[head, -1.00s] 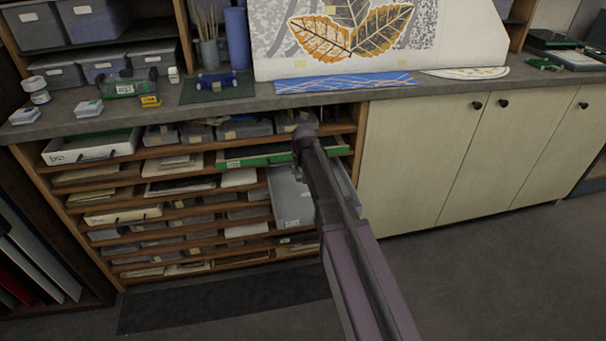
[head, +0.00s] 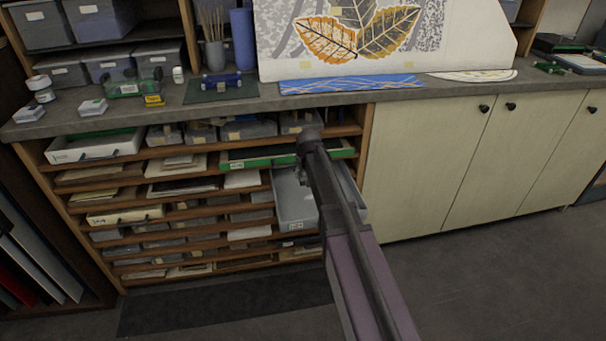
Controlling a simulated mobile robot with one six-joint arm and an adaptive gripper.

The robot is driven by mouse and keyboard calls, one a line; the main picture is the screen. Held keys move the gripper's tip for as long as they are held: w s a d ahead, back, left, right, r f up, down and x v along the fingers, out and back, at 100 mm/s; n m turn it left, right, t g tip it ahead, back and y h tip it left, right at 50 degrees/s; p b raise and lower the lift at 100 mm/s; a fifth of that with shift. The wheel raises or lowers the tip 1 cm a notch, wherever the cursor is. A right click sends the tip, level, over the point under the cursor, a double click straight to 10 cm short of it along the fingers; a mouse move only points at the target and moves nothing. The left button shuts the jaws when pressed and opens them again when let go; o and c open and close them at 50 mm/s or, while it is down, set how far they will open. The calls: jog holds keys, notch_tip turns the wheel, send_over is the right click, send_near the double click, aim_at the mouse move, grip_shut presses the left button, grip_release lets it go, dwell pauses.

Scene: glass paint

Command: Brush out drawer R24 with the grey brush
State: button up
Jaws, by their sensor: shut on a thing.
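A grey drawer (head: 290,205) stands pulled out at the right of the open shelf rack, with a small label on its front too small to read. My arm runs up from the bottom right and covers its right part. My gripper does not show; it is hidden behind the arm, and the grey brush is not visible either. A green-fronted drawer (head: 250,161), a white drawer (head: 95,147) and a cream drawer (head: 125,215) also stick out of the rack. I cannot tell from the labels which drawer is R24.
The counter (head: 330,98) above carries a leaf-pattern panel (head: 375,35), a blue patterned strip (head: 350,85), jars and small boxes. Closed cream cupboards (head: 430,160) stand to the right. A dark mat (head: 225,305) lies on the floor before the rack; the floor to the right is clear.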

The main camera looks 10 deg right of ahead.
jog(key=b, duration=0.5)
send_over(304, 193)
jog(key=s, duration=0.1)
jog(key=shift+s+a+f, duration=0.1)
jog(key=shift+s+f, duration=0.05)
jog(key=shift+f, duration=2.5)
jog(key=shift+f+b, duration=1)
jog(key=shift+f, duration=0.05)
jog(key=shift+d+r, duration=0.15)
jog(key=shift+d, duration=1.8)
jog(key=shift+d, duration=0.1)
jog(key=shift+d, duration=1.8)
